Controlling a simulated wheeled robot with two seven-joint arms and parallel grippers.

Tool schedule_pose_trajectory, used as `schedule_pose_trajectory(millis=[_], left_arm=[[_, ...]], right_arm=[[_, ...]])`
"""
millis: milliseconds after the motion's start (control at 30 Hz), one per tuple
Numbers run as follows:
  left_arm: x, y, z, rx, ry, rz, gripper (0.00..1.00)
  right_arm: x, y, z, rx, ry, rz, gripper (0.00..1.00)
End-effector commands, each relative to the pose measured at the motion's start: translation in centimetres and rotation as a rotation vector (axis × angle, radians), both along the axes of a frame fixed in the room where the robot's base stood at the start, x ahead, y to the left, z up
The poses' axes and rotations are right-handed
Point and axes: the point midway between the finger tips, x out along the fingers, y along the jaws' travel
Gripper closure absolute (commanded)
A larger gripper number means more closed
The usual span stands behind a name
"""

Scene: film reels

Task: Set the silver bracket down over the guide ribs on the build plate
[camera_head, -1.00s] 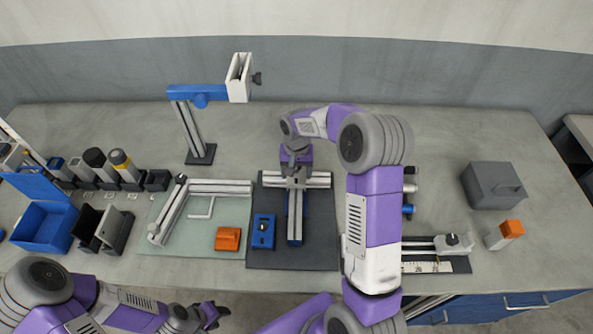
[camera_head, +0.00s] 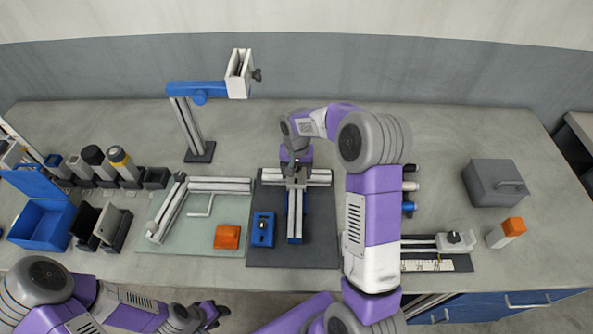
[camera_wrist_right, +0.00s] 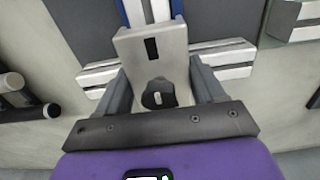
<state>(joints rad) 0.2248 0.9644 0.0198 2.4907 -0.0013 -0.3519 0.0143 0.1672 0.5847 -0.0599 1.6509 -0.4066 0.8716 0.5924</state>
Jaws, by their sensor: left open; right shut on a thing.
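The silver bracket (camera_wrist_right: 152,48) is a light grey angled piece with a dark slot in one face and an oval hole in the other. My right gripper (camera_head: 296,170) is shut on it; in the right wrist view the two fingers stand on either side of it. The bracket is over the junction of the T-shaped silver and blue rails on the dark build plate (camera_head: 322,252). The gripper covers this spot, so I cannot tell ribs or contact. My left gripper (camera_head: 216,314) is open and empty, low at the table's front edge.
A blue block (camera_head: 263,229) lies left of the rail. A pale green plate (camera_head: 178,250) with an L-shaped frame and an orange block (camera_head: 227,236) is further left. A blue-armed stand (camera_head: 192,130) rises behind. A grey box (camera_head: 493,183) sits right.

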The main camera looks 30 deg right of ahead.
Motion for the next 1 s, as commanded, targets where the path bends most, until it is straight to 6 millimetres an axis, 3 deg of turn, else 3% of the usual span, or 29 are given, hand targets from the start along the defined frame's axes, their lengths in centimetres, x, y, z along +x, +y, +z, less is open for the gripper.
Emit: schedule_pose_trajectory(millis=[1000], left_arm=[[0.0, 0.0, -0.9, 0.000, 0.000, 0.000, 0.57]], right_arm=[[-0.2, 0.0, -1.7, 0.004, 0.007, -0.007, 0.73]])
